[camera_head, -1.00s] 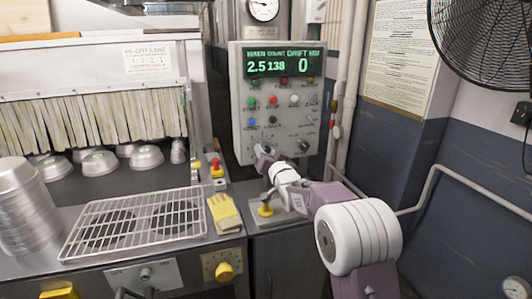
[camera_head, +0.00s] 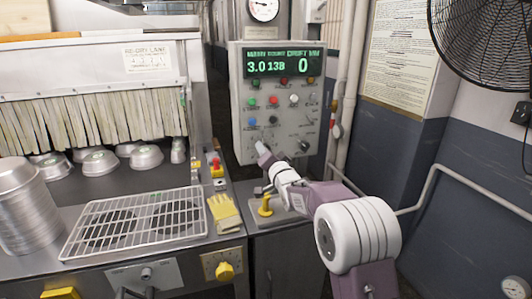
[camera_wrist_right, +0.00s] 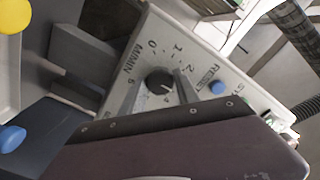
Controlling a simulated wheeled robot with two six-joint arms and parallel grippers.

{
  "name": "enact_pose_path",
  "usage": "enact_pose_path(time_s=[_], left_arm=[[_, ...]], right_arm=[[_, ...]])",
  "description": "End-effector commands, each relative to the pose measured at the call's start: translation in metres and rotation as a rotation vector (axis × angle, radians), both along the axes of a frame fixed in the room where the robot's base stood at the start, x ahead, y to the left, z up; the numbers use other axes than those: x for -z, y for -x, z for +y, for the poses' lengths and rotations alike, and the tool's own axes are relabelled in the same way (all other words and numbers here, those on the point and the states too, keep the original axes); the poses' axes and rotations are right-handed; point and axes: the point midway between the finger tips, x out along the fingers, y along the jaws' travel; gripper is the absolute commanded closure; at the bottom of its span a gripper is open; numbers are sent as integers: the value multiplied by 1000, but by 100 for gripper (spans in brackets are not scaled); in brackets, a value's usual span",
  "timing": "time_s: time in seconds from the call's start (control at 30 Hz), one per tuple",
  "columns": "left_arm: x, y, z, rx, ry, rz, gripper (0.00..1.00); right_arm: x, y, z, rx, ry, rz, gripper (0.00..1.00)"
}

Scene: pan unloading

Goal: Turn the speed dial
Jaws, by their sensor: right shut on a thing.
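The speed dial (camera_wrist_right: 159,76) is a round dark knob with a pale pointer mark, on a light panel marked M/MIN with numbers around it. My right gripper (camera_wrist_right: 160,90) has one finger on each side of the knob and is shut on it. In the head view my right gripper (camera_head: 264,150) is at the lower left of the grey control panel (camera_head: 243,95) and hides the dial. The green display (camera_head: 283,63) reads 3.0, 138 and 0. My left gripper is not in view.
Coloured buttons and other knobs sit close around the dial, including a blue button (camera_wrist_right: 217,88). A wall pipe (camera_head: 348,90) runs right of the panel.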

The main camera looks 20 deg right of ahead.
Motion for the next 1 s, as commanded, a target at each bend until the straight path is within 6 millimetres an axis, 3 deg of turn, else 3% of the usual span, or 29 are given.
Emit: enact_pose_path(time_s=[0.17, 0.2, 0.27, 0.67, 1.0], left_arm=[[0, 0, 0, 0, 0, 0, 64], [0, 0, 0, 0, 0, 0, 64], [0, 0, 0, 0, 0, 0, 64], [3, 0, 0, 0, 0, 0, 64], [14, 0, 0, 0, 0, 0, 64]], right_arm=[[1, 0, 0, 0, 1, 3, 100], [1, 0, 0, 0, 1, 3, 57], [1, 0, 0, 0, 1, 3, 42], [1, 8, 0, 0, 1, 1, 42], [2, 75, -3, 0, 2, 1, 42]])
